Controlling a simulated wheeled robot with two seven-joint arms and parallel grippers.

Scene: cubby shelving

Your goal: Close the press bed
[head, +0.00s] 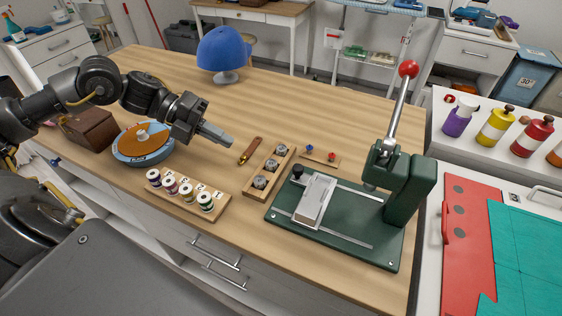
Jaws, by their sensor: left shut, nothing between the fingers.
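A green press (408,196) stands on the right part of the wooden table, with a red-knobbed lever (400,100) raised and leaning slightly right. Its bed, a pale metal sliding plate (315,201), sits on rails over the green base, out to the left of the press head. A small black knob (297,172) is at the bed's far left end. My left gripper (228,141) is shut and empty, above the table to the left of the press and apart from it. My right gripper is out of view.
An orange-topped round turntable (143,143) and a blue dome (224,50) stand farther left and back.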

